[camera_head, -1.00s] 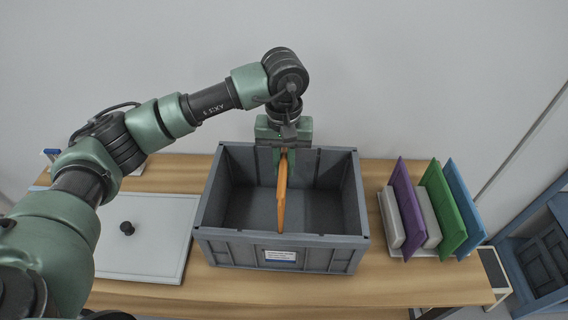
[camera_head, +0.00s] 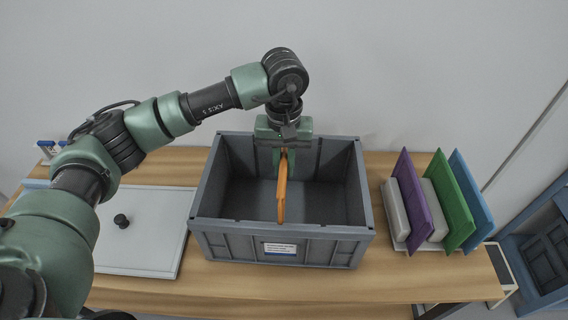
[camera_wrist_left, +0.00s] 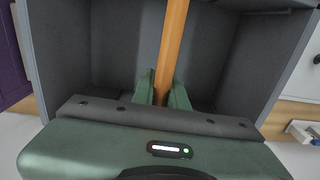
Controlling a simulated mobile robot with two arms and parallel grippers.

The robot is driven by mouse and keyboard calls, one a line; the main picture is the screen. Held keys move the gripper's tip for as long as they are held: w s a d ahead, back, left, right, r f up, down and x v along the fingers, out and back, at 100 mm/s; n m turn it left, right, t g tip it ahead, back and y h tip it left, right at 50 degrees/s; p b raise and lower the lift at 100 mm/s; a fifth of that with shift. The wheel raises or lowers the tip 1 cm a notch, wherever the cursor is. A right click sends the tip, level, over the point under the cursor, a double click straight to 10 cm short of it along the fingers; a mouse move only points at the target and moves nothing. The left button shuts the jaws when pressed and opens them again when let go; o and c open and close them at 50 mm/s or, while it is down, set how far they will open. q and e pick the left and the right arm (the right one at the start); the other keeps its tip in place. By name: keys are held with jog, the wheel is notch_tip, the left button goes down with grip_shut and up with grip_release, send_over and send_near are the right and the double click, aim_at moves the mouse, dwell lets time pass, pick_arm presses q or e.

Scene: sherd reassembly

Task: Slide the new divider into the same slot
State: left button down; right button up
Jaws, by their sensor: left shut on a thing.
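The orange divider (camera_head: 282,190) is a thin panel, seen nearly edge-on, inside the grey crate (camera_head: 305,253). My left gripper (camera_head: 283,150) is shut on its far upper edge, at the crate's back side. In the left wrist view the divider (camera_wrist_left: 172,45) runs up between the two green fingers of the gripper (camera_wrist_left: 165,95), with the crate's grey walls (camera_wrist_left: 60,45) on both sides. I cannot tell whether the divider's edges sit in a wall slot. Its lower edge is hidden. My right gripper is not in view.
A rack (camera_head: 399,246) at the right holds purple (camera_head: 413,200), green (camera_head: 450,203) and blue (camera_head: 471,200) panels, with light grey blocks between. A pale lid (camera_head: 150,245) with a black knob (camera_head: 121,221) lies at the left. Bare wooden table (camera_head: 300,285) shows in front of the crate.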

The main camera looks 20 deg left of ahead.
pick_arm(q)
jog(key=shift+f+b, duration=0.3)
jog(key=shift+f, duration=0.1)
jog(key=shift+f, duration=0.1)
jog(key=shift+f+b, duration=4.05)
jog(key=shift+f, duration=0.3)
jog(key=c, duration=1.3)
grip_release()
jog(key=shift+c, duration=0.2)
jog(key=shift+r, duration=0.1)
notch_tip(320, 180, up, 8)
jog(key=p, duration=0.3)
jog(key=shift+f, duration=0.2)
